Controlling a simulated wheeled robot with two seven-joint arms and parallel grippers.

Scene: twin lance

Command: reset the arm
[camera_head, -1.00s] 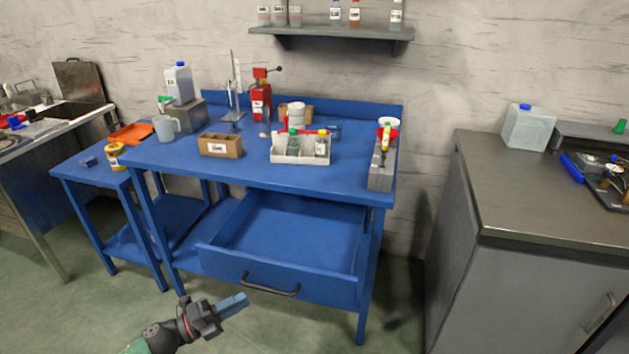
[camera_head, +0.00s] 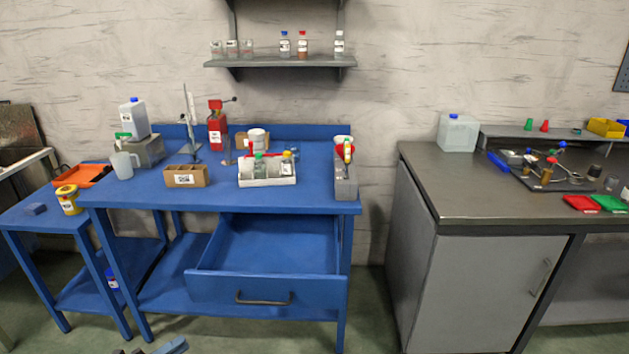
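My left gripper (camera_head: 171,346) shows only as a blue-grey tip and a bit of dark body at the bottom edge, left of centre. Most of it and its arm are cut off by the frame, so its opening is not clear. It is low in front of the blue workbench (camera_head: 230,192), below the open drawer (camera_head: 266,291), and appears apart from it. My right gripper is not in view.
The drawer is pulled out and looks empty. The bench holds a cardboard box (camera_head: 186,177), a white bottle tray (camera_head: 268,180) and a red device (camera_head: 217,132). A grey cabinet (camera_head: 480,290) stands right. A wall shelf (camera_head: 280,62) hangs above.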

